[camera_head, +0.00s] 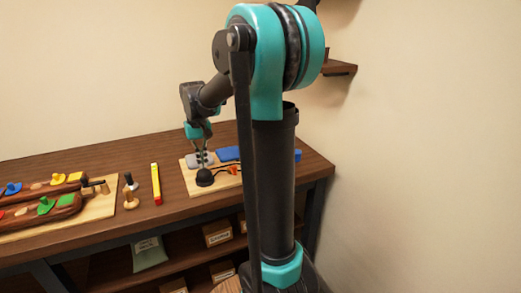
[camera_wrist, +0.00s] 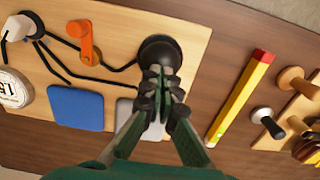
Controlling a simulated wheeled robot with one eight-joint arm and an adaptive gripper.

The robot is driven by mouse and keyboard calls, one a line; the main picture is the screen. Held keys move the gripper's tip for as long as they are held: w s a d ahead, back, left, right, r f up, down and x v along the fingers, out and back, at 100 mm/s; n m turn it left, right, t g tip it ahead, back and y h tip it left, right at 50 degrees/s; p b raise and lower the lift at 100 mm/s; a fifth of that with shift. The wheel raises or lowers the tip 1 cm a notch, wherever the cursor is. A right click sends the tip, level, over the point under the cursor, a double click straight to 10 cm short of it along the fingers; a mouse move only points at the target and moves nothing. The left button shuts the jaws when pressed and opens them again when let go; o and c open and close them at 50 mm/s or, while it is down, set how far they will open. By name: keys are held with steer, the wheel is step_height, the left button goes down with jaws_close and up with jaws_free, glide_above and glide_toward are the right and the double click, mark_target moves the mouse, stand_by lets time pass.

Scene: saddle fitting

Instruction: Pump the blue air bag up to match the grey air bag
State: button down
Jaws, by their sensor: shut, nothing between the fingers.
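The blue air bag (camera_wrist: 76,107) lies flat-looking on the wooden board; it also shows in the head view (camera_head: 229,154). The grey air bag (camera_wrist: 123,112) lies beside it, partly hidden by my gripper; it also shows in the head view (camera_head: 194,161). A black pump bulb (camera_wrist: 158,50) sits on the board, with black hoses running from it; it also shows in the head view (camera_head: 205,178). An orange lever (camera_wrist: 85,42) stands on the hose line. My gripper (camera_wrist: 160,74) is shut and empty, its fingertips overlapping the bulb's near edge in the wrist view. I cannot tell whether they touch.
A white knob (camera_wrist: 15,28) and a round white dial (camera_wrist: 12,92) are at the board's left in the wrist view. Saddle-like brown pieces (camera_head: 40,205) lie at the table's left.

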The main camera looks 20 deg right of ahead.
steer(key=shift+f, duration=1.4)
steer(key=shift+r, duration=1.8)
steer(key=shift+r, duration=2.5)
steer(key=s+d+f+t, duration=0.2)
steer(key=s+f, duration=0.8)
steer(key=s, duration=0.1)
steer(key=s+d+f+t, duration=0.2)
steer(key=s+f, duration=0.7)
steer(key=s, duration=0.2)
steer(key=shift+f, duration=0.35)
